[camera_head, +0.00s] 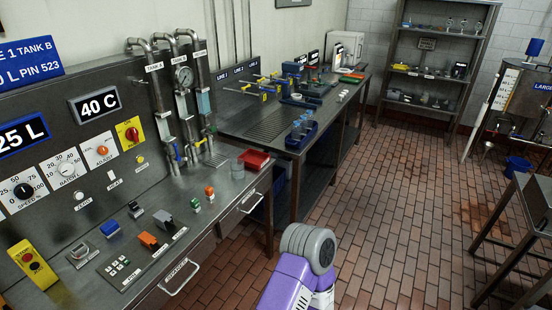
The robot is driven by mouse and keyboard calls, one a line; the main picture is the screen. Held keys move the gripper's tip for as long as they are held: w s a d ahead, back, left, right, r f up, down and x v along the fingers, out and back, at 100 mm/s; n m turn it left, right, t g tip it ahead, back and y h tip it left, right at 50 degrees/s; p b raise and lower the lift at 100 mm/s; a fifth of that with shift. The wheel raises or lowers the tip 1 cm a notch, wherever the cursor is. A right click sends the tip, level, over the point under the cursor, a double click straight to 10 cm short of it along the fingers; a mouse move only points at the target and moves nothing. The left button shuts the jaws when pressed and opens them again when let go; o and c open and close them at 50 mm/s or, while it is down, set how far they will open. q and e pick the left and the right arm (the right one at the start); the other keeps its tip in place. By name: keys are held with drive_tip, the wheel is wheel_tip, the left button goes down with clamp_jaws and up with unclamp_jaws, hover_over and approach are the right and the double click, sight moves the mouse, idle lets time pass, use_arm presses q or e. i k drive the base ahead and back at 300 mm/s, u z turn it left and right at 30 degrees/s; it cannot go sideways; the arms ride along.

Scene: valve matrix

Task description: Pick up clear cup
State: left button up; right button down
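Small clear or bluish cups (303,123) stand in a blue tray (300,142) on the front part of the farther steel bench (262,128). They are small, and I cannot tell which one is the task's clear cup. More small clear vessels (449,24) stand on the rack at the back. A purple and grey link of my own arm shows at the bottom middle, apart from both benches. Neither gripper shows in this view.
The near console (140,215) fills the left, with pipes, a gauge (184,76), knobs, switches and a red tray (254,160). A metal rack (432,62) stands at the back. A steel table (535,200) and blue bucket (517,165) are at right. The brick floor (400,190) between is clear.

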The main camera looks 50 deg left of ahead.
sight(237, 164)
drive_tip(key=u, duration=0.45)
drive_tip(key=i, duration=1.6)
drive_tip(key=u, duration=1.05)
